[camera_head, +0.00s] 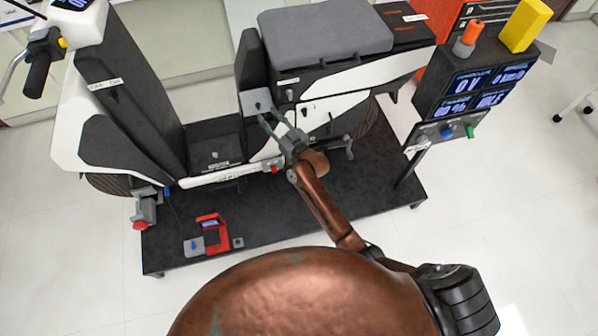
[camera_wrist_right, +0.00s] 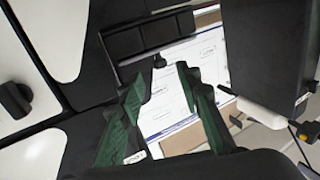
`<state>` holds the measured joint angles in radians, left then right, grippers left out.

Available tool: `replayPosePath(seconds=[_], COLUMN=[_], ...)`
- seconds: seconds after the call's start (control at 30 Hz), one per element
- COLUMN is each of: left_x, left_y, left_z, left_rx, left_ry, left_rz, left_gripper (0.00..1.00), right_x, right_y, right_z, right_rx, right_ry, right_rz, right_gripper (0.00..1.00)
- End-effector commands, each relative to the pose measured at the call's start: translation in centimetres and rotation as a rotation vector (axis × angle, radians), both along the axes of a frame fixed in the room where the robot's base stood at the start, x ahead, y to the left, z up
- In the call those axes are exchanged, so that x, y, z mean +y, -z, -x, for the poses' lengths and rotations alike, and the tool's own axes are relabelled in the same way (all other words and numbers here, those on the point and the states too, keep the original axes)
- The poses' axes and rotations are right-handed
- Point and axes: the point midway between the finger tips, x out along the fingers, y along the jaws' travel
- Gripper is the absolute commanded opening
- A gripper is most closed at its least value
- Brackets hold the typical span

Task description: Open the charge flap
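The scooter (camera_head: 345,103) stands on a dark platform, with white and black side panels. A light grey square panel with a small dark knob (camera_head: 255,101) sits on its side below the seat front; it may be the charge flap, but I cannot be sure. My right gripper (camera_head: 272,117) is open with its green fingers at the lower edge of this panel. In the right wrist view the fingers (camera_wrist_right: 162,85) are spread, with nothing visible between them. My left gripper is not in view.
A dark display post (camera_head: 470,90) with an orange item and a yellow block (camera_head: 526,25) stands at the right. A red and grey fixture (camera_head: 212,233) lies on the platform (camera_head: 290,218) at the front left. Another dark knob (camera_wrist_right: 14,99) shows left in the wrist view.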

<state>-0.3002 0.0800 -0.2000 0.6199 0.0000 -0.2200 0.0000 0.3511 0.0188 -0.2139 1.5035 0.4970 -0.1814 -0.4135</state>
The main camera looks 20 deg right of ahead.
Motion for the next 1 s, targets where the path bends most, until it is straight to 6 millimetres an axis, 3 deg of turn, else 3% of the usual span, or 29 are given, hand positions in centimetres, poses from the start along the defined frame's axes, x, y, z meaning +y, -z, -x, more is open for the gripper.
replayPosePath(seconds=[1.0], left_x=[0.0], left_y=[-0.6], left_z=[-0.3], left_rx=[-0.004], left_ry=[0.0], left_rz=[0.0], left_gripper=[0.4], right_x=[-5.3], right_y=[17.5], right_z=[6.3], right_rx=[0.286], right_ry=[0.064], right_rz=[0.083], right_gripper=[0.32])
